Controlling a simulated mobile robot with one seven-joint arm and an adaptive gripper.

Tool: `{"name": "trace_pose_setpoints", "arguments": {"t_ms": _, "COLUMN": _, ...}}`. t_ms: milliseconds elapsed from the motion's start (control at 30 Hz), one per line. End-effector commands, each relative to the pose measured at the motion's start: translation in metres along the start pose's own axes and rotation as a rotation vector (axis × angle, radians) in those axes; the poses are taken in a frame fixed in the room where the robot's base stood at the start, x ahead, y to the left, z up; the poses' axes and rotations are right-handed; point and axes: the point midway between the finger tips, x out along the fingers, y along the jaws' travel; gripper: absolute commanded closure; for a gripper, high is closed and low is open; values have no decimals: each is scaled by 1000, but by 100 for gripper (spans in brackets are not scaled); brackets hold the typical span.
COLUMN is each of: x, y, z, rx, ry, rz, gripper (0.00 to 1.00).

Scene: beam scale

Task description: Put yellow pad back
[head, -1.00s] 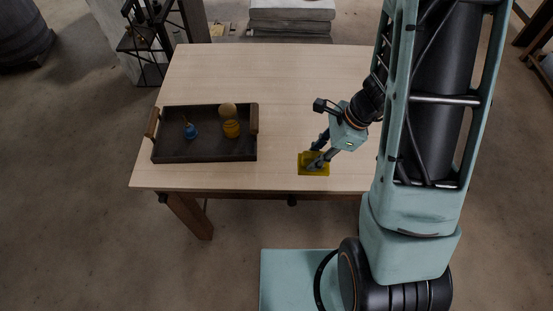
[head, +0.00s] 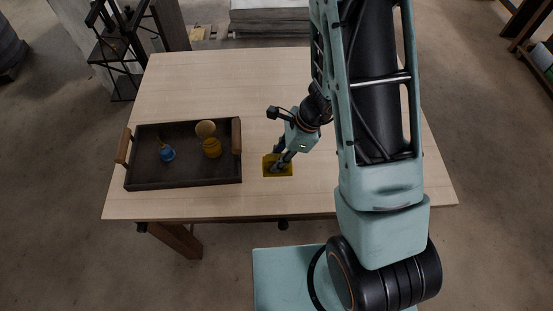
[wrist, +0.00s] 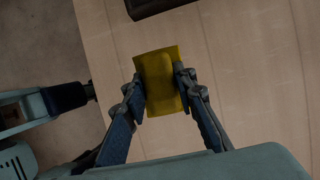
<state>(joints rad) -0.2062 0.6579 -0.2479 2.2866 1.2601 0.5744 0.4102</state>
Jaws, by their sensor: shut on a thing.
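The yellow pad (head: 270,170) is a flat square near the front middle of the table, right of the tray. My gripper (head: 279,163) is over it with its fingers shut on it. In the wrist view the pad (wrist: 158,75) sits between the two fingertips of my gripper (wrist: 162,90), slightly bowed. I cannot tell whether the pad touches the table.
A dark tray (head: 190,181) with wooden handles stands at the left of the table (head: 220,80). The back of the table is clear.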

Motion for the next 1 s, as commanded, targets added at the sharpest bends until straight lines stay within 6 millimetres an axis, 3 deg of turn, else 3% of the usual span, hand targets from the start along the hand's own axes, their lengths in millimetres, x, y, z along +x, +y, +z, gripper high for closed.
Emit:
{"name": "trace_pose_setpoints", "arguments": {"t_ms": 400, "x": 41, "y": 2, "z": -5, "rx": 2, "ry": 0, "rz": -2, "gripper": 100}}
{"name": "trace_pose_setpoints", "arguments": {"t_ms": 867, "x": 46, "y": 2, "z": -6, "rx": 3, "ry": 0, "rz": -2, "gripper": 100}}
{"name": "trace_pose_setpoints", "arguments": {"t_ms": 900, "x": 44, "y": 2, "z": -5, "rx": 3, "ry": 0, "rz": -2, "gripper": 71}}
{"name": "trace_pose_setpoints", "arguments": {"t_ms": 1000, "x": 44, "y": 2, "z": -5, "rx": 3, "ry": 0, "rz": -2, "gripper": 60}}
